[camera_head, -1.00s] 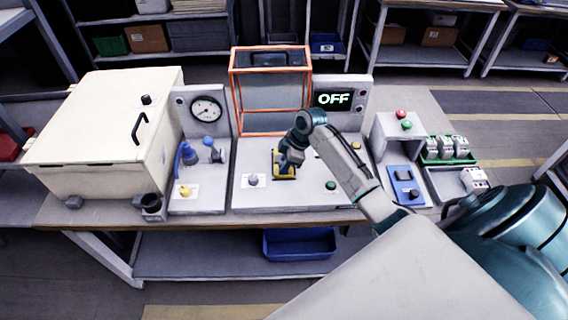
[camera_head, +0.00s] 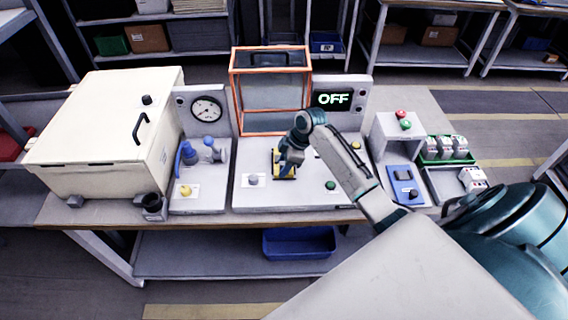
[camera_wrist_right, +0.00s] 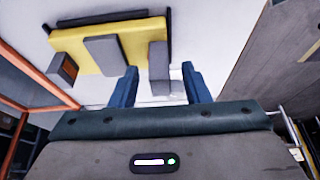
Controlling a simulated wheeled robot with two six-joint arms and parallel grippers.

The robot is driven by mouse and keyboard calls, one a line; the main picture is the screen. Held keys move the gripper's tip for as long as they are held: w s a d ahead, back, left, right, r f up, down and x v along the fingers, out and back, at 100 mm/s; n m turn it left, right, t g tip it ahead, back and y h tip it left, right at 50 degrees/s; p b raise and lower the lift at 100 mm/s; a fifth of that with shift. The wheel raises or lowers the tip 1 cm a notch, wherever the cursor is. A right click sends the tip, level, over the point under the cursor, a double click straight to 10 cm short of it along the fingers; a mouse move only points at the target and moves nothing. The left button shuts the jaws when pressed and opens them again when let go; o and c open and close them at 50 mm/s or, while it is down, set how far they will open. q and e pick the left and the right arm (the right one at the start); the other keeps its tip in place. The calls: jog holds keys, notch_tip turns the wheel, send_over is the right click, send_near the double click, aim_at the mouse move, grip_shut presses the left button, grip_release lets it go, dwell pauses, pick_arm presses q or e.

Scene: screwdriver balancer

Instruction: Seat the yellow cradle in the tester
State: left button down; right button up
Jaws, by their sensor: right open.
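The yellow cradle (camera_head: 276,168) lies on the pale deck of the tester (camera_head: 320,196), in front of the orange-framed guard (camera_head: 270,92), and is partly hidden by my right gripper (camera_head: 288,168). In the right wrist view the yellow cradle (camera_wrist_right: 118,44) carries grey blocks and has a dark edge strip along its far side. My right gripper (camera_wrist_right: 160,84) is open there, its two blue fingers apart, with one grey block (camera_wrist_right: 159,62) showing between and beyond the tips. I cannot tell whether they touch it. The tester's display (camera_head: 332,99) reads OFF. My left gripper is not in view.
A large cream box (camera_head: 95,130) with a black handle stands at the left. Next to it is a gauge panel (camera_head: 206,109) with blue fittings. On the right are a grey housing with red and green buttons (camera_head: 403,119) and a green tray (camera_head: 430,156) of white modules.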

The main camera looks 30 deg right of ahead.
jog(key=shift+d+r, duration=0.2)
jog(key=shift+r, duration=0.05)
jog(key=b+v, duration=0.3)
jog(key=v, duration=0.7)
jog(key=shift+r, duration=0.2)
